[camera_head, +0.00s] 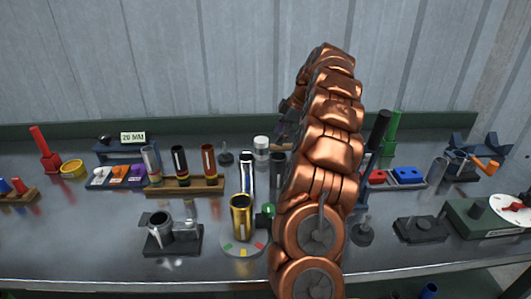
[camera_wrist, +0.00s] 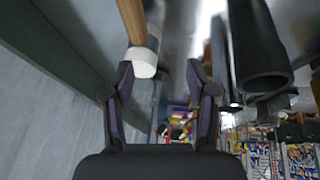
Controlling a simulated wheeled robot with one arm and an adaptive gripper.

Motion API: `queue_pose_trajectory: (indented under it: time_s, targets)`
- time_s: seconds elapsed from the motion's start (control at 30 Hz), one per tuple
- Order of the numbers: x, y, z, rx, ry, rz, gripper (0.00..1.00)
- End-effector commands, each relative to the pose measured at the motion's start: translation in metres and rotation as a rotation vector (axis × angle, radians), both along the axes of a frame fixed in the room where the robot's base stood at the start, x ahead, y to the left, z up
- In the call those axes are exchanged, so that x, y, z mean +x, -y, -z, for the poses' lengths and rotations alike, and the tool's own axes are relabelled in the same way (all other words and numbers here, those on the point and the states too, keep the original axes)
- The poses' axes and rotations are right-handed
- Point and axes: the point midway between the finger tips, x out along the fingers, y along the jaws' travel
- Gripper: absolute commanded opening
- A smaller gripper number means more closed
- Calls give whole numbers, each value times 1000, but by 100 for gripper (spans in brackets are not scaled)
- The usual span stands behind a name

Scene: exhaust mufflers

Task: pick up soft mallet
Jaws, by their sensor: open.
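The soft mallet, with a pale head (camera_wrist: 145,58) and a wooden handle (camera_wrist: 132,20), is in the upper left of the wrist view. In the head view its white head (camera_head: 261,146) shows at the back of the bench, left of my arm, with a bit of brown handle beside it. My gripper (camera_wrist: 163,82) is open. In the wrist view the mallet head appears near the left finger, and nothing is held between the fingers. In the head view my arm hides most of the gripper and part of the handle's surroundings.
A large dark tube (camera_wrist: 262,75) shows on the right of the wrist view. The bench's raised back edge (camera_head: 210,124) runs behind the mallet. A wooden rack (camera_head: 185,187) with several tubes and a gold cylinder (camera_head: 241,216) stand left of my arm.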

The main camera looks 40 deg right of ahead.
Motion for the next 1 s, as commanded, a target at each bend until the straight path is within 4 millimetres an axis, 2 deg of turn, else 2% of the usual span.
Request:
queue_pose_trajectory:
  time_s: [0.03,0.1,0.27,0.77,1.0]
  targets:
    - [-2,16,6,-16,10,-3,58]
    - [-6,30,12,-32,18,-11,58]
    - [-10,46,18,-52,30,-25,58]
    - [4,42,45,-54,31,-26,58]
    - [20,38,72,-51,28,-27,58]
